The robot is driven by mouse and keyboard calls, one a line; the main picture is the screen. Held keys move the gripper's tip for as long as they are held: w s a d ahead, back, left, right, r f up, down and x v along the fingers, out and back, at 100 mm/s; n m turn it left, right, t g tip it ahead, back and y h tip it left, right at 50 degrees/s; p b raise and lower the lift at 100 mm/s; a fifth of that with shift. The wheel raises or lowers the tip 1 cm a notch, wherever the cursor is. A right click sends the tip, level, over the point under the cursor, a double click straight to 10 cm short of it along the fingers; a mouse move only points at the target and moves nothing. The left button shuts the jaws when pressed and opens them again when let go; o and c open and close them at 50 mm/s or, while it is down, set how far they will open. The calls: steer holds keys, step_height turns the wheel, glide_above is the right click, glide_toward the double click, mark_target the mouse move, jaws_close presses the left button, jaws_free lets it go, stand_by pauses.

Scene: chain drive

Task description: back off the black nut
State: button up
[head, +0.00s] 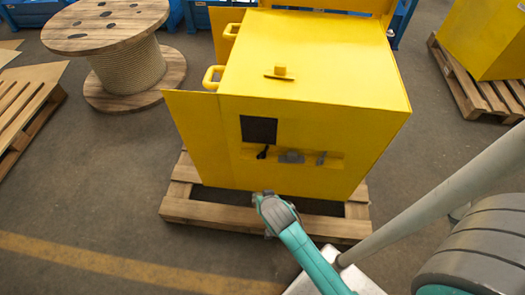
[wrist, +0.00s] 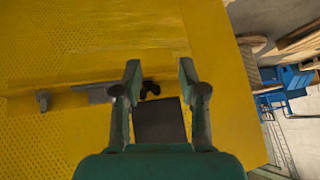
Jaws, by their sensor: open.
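The black nut (head: 263,153) is a small dark shape with lobes on the front of the yellow cabinet (head: 310,118), just below a dark square panel (head: 259,130). In the wrist view the black nut (wrist: 149,90) shows between the two fingers, left of the middle of the gap, beside the dark panel (wrist: 160,122). My gripper (wrist: 160,82) is open with nothing between its fingers that I can see held. In the head view my gripper (head: 270,205) is low in front of the cabinet; its fingertips are mostly hidden there. The distance to the nut is hard to judge.
A grey block (head: 291,157) and a small grey bracket (head: 321,158) sit right of the nut. The cabinet stands on a wooden pallet (head: 190,210), with an open door (head: 200,135) at its left. A cable reel (head: 110,45) stands behind left. The front floor is clear.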

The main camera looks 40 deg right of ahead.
steer(key=w+d+r+m+g, duration=0.35)
steer(key=w+d, duration=0.25)
steer(key=w, duration=0.3)
steer(key=m+g+h, duration=0.1)
steer(key=m+g, duration=0.1)
steer(key=m, duration=0.1)
glide_toward(263, 153)
steer(key=x, duration=0.7)
steer(key=shift+w+d+f, duration=0.1)
steer(key=shift+f, duration=0.15)
jaws_close()
